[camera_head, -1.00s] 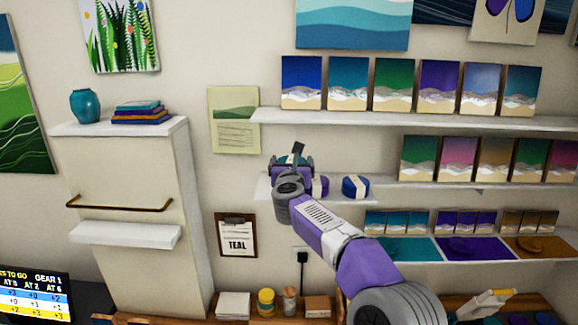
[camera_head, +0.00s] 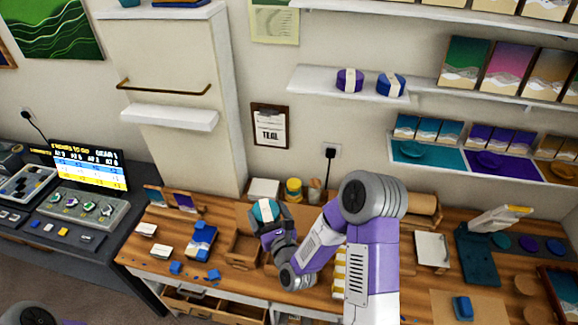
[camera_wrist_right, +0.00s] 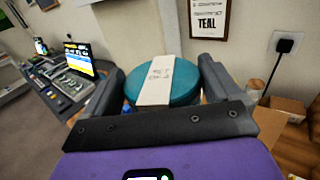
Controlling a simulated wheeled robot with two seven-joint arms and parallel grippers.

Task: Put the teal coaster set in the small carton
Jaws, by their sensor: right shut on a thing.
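The teal coaster set (camera_head: 264,211), a round stack with a white paper band, is held in my right gripper (camera_head: 268,226). In the right wrist view the teal coaster set (camera_wrist_right: 178,95) sits between the two dark fingers of the gripper (camera_wrist_right: 163,88), clear of the shelf. A small open brown box (camera_head: 243,262), which looks like the small carton, is on the wooden bench just left of and below the held set. The set appears above the bench. My left gripper is out of view.
Purple (camera_head: 349,80) and blue (camera_head: 391,85) banded sets remain on the wall shelf (camera_head: 315,78). A clipboard reading TEAL (camera_head: 270,125) hangs behind. Blue-wrapped goods (camera_head: 201,240) and small blue pieces lie left on the bench. A teal press-like stand (camera_head: 478,255) is at right.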

